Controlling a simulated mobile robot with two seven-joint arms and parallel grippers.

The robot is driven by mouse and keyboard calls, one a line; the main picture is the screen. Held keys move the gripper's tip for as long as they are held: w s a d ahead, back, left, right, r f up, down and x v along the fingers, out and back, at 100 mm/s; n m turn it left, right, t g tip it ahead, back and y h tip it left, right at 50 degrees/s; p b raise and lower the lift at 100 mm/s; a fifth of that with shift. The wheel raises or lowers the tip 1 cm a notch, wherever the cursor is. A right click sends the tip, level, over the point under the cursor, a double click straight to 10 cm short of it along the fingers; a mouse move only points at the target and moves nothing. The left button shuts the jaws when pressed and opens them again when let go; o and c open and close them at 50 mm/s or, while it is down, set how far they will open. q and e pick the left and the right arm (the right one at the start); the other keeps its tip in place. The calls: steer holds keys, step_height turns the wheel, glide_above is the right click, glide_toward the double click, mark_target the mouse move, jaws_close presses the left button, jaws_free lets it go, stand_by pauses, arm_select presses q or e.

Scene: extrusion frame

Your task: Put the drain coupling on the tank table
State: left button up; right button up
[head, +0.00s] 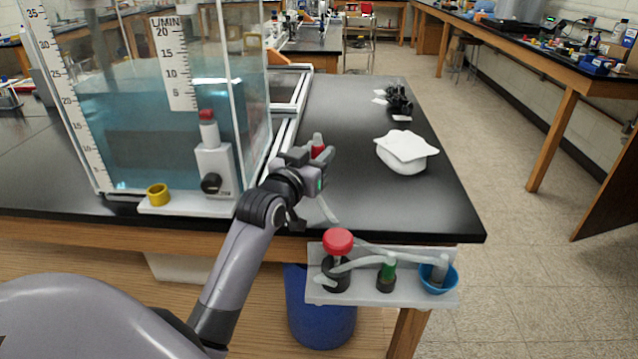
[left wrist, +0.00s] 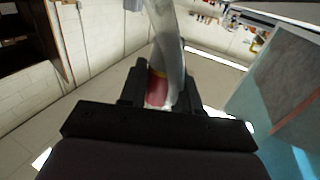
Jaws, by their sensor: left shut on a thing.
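My left gripper (head: 314,160) is shut on the drain coupling (head: 317,149), a small red piece with a pale, translucent upper end. The coupling also shows between the fingers in the left wrist view (left wrist: 158,88), with a yellowish ring and a pale tube reaching away from the gripper. The gripper is over the front part of the black tank table (head: 345,100), just right of the water tank. I cannot tell whether the coupling touches the tabletop. My right gripper is not in view.
The clear tank (head: 125,130) of blue water stands left, with a grey fixture (head: 215,165) and yellow ring (head: 158,194) at its front. A pale fittings shelf (head: 400,298) hangs in front, above a blue bin (head: 320,325).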

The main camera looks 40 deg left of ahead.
arm_select(q)
steer(key=shift+f+b, duration=0.3)
steer(key=shift+f, duration=3.15)
steer(key=shift+f, duration=0.15)
steer(key=o, duration=1)
steer(key=shift+o, duration=0.2)
steer(key=shift+r, duration=0.2)
steer(key=shift+s+d+f, duration=0.1)
steer(key=shift+s, duration=0.3)
steer(key=s, duration=0.3)
steer(key=s+d, duration=0.1)
steer(key=s, duration=0.7)
steer(key=shift+d, duration=0.35)
steer(key=shift+s, duration=0.1)
